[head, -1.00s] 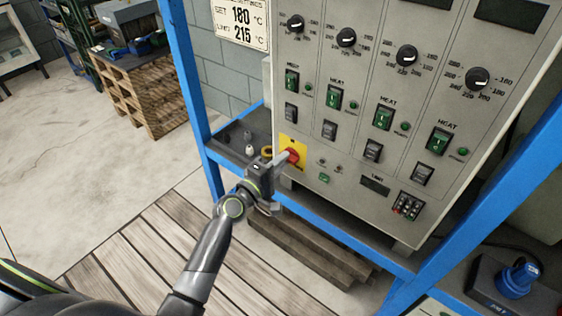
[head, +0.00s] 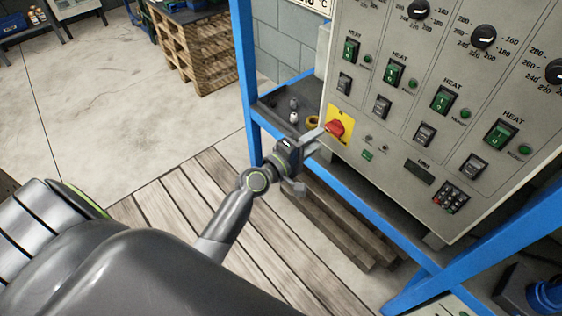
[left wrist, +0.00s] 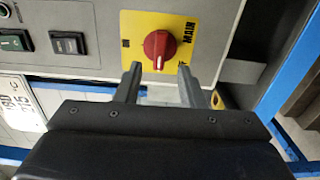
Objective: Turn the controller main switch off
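The controller main switch is a red rotary knob (head: 336,129) on a yellow plate (head: 344,112) at the panel's lower left corner. In the left wrist view the knob (left wrist: 159,46) stands with a white mark at its lower end. The plate there reads MAIN; another label is partly hidden by a finger. My left gripper (head: 314,158) is in front of the switch, one finger close to the knob's left side. In the left wrist view its two fingers (left wrist: 161,76) are apart and empty, with the knob just beyond the tips. Contact cannot be told. My right gripper is not in view.
The grey control panel (head: 400,130) carries green HEAT switches (head: 394,73), black switches and a keypad (head: 450,195). A blue frame post (head: 245,70) stands left of the switch. A dark shelf (head: 280,108) with small items lies behind the gripper. A pallet (head: 205,50) stands further back.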

